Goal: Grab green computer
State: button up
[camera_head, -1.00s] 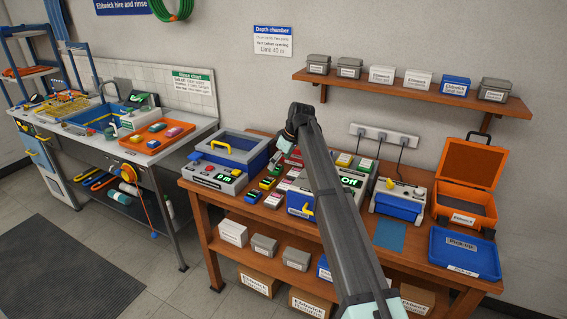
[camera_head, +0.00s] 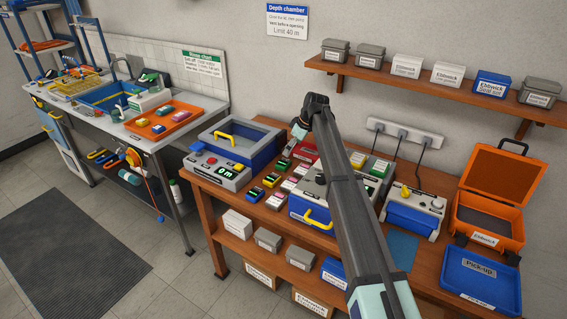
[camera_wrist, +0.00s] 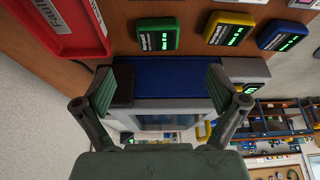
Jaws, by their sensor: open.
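The green computer (camera_wrist: 157,36) is a small green block with a dark screen, lying on the wooden bench at the top of the wrist view. In the head view it is the green block (camera_head: 284,165) beside the red tray, at the far end of a row. My gripper (camera_wrist: 163,88) is open and empty, its two fingers spread over the blue chamber wall, apart from the computer.
A yellow computer (camera_wrist: 230,28) and a blue computer (camera_wrist: 283,37) lie right of the green one. A red tray (camera_wrist: 65,25) is close on its left. The blue and grey depth chamber (camera_head: 235,146) stands beside the row. An orange case (camera_head: 490,205) stands open at right.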

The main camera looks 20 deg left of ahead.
aim_at(284, 162)
jog(key=p+x, duration=0.1)
jog(key=x, duration=0.3)
jog(key=shift+f, duration=0.15)
jog(key=shift+p+x, duration=1.15)
jog(key=shift+x, duration=1.45)
jog(key=shift+w+a, duration=0.1)
jog(key=c, duration=1.3)
